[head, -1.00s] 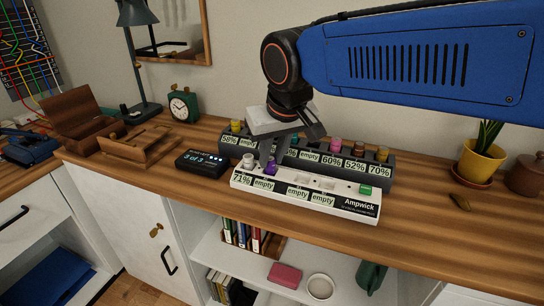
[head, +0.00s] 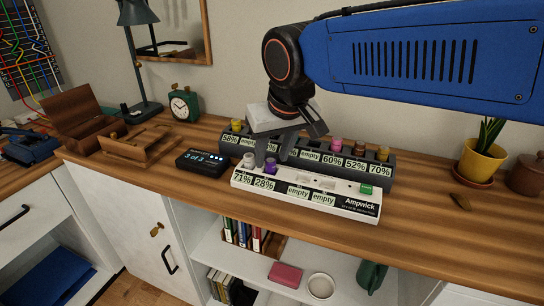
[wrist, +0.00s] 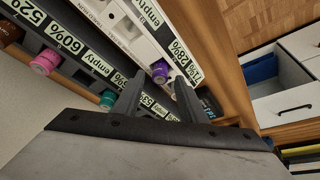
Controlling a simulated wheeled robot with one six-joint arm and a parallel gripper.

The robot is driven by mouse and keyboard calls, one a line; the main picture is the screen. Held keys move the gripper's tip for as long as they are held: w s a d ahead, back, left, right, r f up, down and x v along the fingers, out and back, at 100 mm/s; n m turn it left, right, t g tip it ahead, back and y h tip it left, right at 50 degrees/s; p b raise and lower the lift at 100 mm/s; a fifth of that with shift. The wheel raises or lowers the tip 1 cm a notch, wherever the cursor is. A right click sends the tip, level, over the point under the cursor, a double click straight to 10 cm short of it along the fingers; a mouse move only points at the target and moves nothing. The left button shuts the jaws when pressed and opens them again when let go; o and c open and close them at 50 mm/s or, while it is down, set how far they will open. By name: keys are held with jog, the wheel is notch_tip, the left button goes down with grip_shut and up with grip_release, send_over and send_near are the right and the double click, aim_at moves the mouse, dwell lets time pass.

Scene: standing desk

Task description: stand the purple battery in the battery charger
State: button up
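The purple battery (head: 270,161) stands in the second slot from the left of the white Ampwick charger (head: 325,195), above a label reading 28%. In the wrist view the purple battery (wrist: 160,70) shows upright in its slot, just beyond the fingertips. My gripper (head: 272,154) is over the left end of the charger. In the wrist view my gripper (wrist: 158,92) has its fingers apart with nothing between them. The fingers partly hide the battery in the head view.
A white battery (head: 249,160) stands in the first slot, labelled 71%. A dark multi-slot holder (head: 400,172) with several coloured batteries is close behind. A black display box (head: 203,163) is at left.

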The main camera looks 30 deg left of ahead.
jog(key=v, duration=1.1)
